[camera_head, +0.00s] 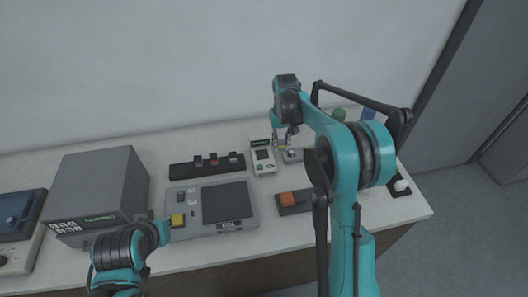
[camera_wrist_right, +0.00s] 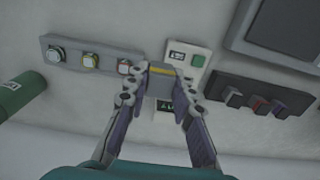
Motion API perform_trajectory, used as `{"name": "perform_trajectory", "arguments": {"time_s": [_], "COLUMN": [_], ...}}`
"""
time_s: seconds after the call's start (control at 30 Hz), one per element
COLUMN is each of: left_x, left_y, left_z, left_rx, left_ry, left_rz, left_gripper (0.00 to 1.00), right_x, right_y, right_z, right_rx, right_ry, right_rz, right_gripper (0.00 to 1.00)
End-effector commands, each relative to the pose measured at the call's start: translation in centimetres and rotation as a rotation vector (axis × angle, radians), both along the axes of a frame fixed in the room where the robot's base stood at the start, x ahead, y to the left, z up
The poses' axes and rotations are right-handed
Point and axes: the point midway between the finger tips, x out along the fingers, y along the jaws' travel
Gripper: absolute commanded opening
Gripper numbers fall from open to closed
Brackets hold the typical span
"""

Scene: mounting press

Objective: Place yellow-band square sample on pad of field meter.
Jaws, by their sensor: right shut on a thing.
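My right gripper (camera_wrist_right: 160,82) is shut on the yellow-band square sample (camera_wrist_right: 160,72), a grey piece with a yellow stripe along its edge. In the right wrist view the sample overlaps the field meter (camera_wrist_right: 181,76), a pale device with a green button and a dark display with green characters. I cannot tell whether the sample touches it. In the head view the meter (camera_head: 262,158) stands on the bench, just left of my right gripper (camera_head: 287,138), and the sample is hard to make out. My left arm is at lower left; its fingers do not show.
A dark rack (camera_head: 207,164) with several small pieces stands left of the meter. A grey panel (camera_head: 211,207) with a dark plate and a red-orange block (camera_head: 287,199) lie nearer. A green cylinder (camera_wrist_right: 20,93) stands close by.

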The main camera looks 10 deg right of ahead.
Motion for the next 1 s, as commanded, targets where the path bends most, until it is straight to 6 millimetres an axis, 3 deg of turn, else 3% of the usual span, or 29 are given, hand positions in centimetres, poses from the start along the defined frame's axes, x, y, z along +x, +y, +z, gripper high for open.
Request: {"name": "perform_trajectory", "arguments": {"time_s": [0.2,0.4,0.57,0.8,1.0], "left_x": [0.0,0.0,0.0,0.0,0.0], "left_y": [0.0,0.0,0.0,0.0,0.0], "left_z": [-1.2,-1.7,-1.9,-2.9,-2.8], "left_rx": [0.001,0.002,0.002,0.002,0.002], "left_ry": [0.001,0.002,0.002,0.002,0.002], "left_rz": [-0.002,-0.002,-0.002,-0.002,-0.002], "left_gripper": [0.00,0.00,0.00,0.00,0.00], "right_x": [4.2,6.5,6.9,6.9,6.9], "right_y": [3.5,5.4,5.7,5.7,5.7], "right_z": [-3.4,-5.1,-5.8,-9.2,-9.3], "right_rx": [0.000,0.000,0.000,0.000,0.000], "right_ry": [0.000,0.000,0.000,0.000,0.000], "right_rz": [0.003,0.001,-0.001,-0.001,-0.001], "right_gripper": [0.00,0.00,0.00,0.00,0.00]}}
